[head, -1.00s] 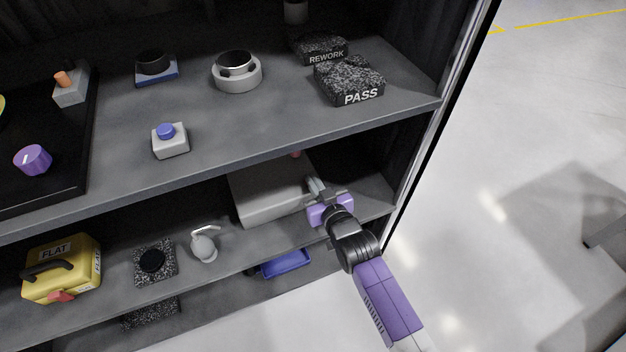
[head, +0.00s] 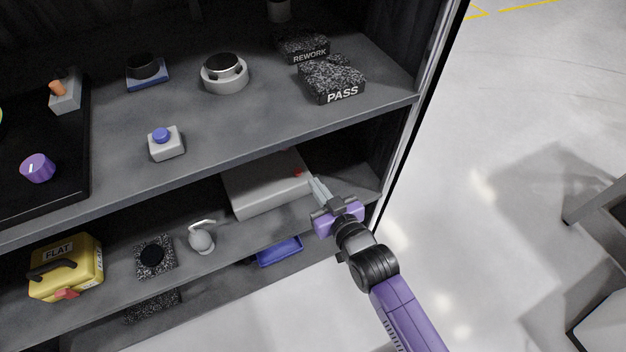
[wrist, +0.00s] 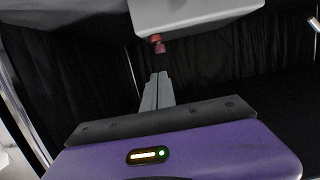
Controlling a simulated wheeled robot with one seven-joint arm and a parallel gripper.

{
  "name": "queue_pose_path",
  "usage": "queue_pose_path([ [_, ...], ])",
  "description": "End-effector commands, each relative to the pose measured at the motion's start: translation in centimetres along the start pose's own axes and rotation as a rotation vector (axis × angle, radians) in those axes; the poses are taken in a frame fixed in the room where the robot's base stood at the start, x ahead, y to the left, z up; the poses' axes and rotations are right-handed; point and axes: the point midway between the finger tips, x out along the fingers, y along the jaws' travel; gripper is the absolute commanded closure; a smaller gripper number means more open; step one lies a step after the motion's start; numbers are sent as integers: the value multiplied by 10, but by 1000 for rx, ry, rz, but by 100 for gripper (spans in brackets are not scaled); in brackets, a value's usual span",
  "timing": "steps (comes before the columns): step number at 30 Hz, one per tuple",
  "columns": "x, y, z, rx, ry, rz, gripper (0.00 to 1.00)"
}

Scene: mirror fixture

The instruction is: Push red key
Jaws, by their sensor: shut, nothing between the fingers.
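The red key (head: 298,172) is a small red piece on the right part of the light grey box (head: 262,192), which sits on the middle shelf. In the wrist view the red key (wrist: 157,43) sticks out from the edge of the grey box (wrist: 195,14). My gripper (head: 316,184) is just right of the box in the head view, with its fingers pointing toward the key. In the wrist view my gripper's fingertips (wrist: 158,75) are together and empty, with a visible gap between them and the key.
The upper shelf edge (head: 230,168) overhangs the box. A vertical frame post (head: 425,110) stands right of the shelves. A white kettle-like object (head: 201,240) and a yellow case (head: 68,268) are to the left. A blue tray (head: 280,252) lies below. Open floor is at the right.

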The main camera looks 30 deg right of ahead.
Motion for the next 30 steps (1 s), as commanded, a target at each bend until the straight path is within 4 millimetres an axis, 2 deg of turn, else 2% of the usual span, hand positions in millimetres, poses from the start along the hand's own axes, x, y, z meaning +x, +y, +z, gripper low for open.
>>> queue_pose_path([
  [17, 0, 0, -1, 1, 3, 0, 100],
  [20, -1, 0, -10, 3, 33, 1, 100],
  [22, -3, 1, -27, 4, 73, 3, 100],
  [23, -6, 1, -35, 5, 94, 3, 100],
  [25, -27, 1, -50, 6, 137, 5, 100],
  [30, -86, 1, -66, 6, 183, 6, 100],
])
